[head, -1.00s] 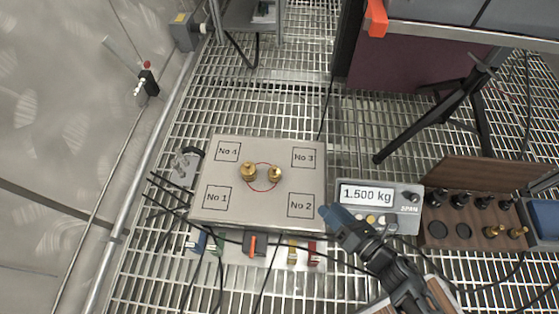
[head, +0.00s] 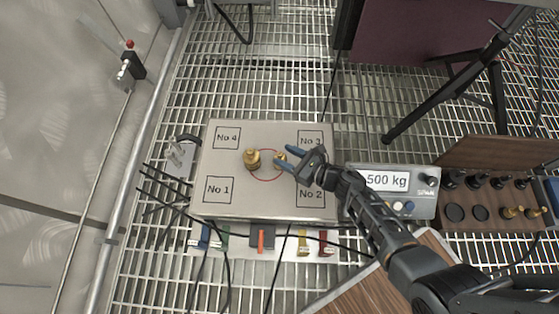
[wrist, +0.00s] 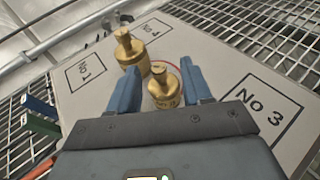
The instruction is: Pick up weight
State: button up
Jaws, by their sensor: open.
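Two brass weights stand upright on the flat metal scale plate (head: 232,200), at the red circle in its middle. The left weight (head: 252,159) is larger; in the wrist view it (wrist: 130,52) stands beyond and left of my fingers. The right, smaller weight (head: 280,159) also shows in the wrist view (wrist: 164,86), between my blue fingertips. My gripper (head: 286,156) is open and reaches in from the right over the plate; the wrist view shows its fingers (wrist: 161,90) on either side of the smaller weight, with gaps. The plate has squares marked No 1 to No 4.
A display box (head: 392,190) reading "500 kg", its left part hidden by my arm, stands right of the plate. A wooden case (head: 487,222) with black and brass weights is farther right. Cables and coloured connectors (head: 263,238) lie along the front edge. A black stand leg (head: 440,98) rises behind.

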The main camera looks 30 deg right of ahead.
aim_at(282, 155)
jog(key=b+x, duration=0.1)
jog(key=x, duration=0.2)
jog(key=shift+f, duration=0.1)
grip_shut()
dwell(0.5)
